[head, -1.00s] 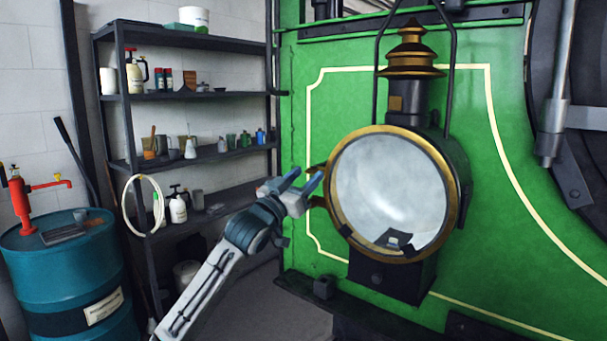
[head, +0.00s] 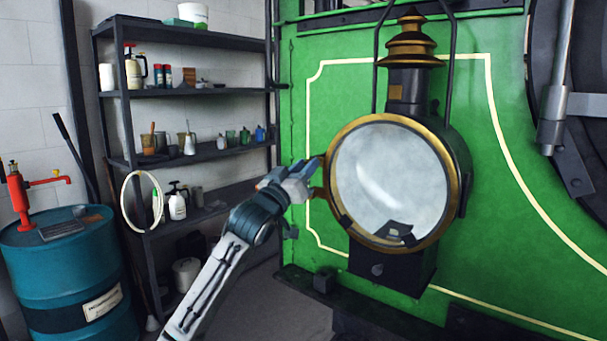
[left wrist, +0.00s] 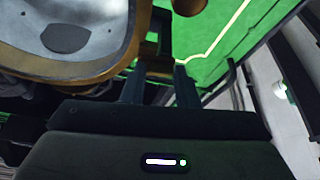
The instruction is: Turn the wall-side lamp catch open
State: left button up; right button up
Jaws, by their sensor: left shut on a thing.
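The lamp (head: 390,180) has a round glass with a brass rim and a dark body, and stands against a green panel. My left gripper (head: 314,169) is at the lamp's left rim, on the side toward the shelves. It is shut on the wall-side catch, which its fingers mostly hide. A small brass piece (head: 317,192) shows just below the fingers. In the left wrist view the fingers (left wrist: 160,84) reach beside the brass rim (left wrist: 122,62), with a dark piece between them. How far the catch is turned I cannot tell. My right gripper is not in view.
A dark shelf rack (head: 200,95) with bottles and pots stands at the left. A blue drum (head: 70,275) with a red pump (head: 20,195) is at the far left. A dark ledge (head: 365,310) runs below the lamp. Open floor lies between rack and panel.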

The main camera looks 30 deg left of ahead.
pick_arm(q)
jog(key=n+g+y+b, duration=0.1)
jog(key=n, duration=0.3)
jog(key=n+g+y+b, duration=0.1)
jog(key=n+y+b, duration=0.1)
jog(key=n, duration=0.3)
jog(key=n+y+b, duration=0.1)
jog(key=n+y, duration=0.1)
jog(key=n, duration=0.2)
jog(key=shift+d+r+g, duration=0.25)
jog(key=shift+r+g, duration=0.1)
jog(key=shift+g, duration=0.05)
jog(key=n+g, duration=0.1)
jog(key=n, duration=0.1)
jog(key=n+g+b, duration=0.1)
jog(key=n, duration=0.1)
jog(key=shift+r+n+y, duration=0.15)
jog(key=shift+n+y, duration=0.15)
jog(key=shift+y, duration=0.1)
jog(key=shift+a+r+n, duration=0.1)
jog(key=shift+n, duration=0.6)
jog(key=o, duration=1)
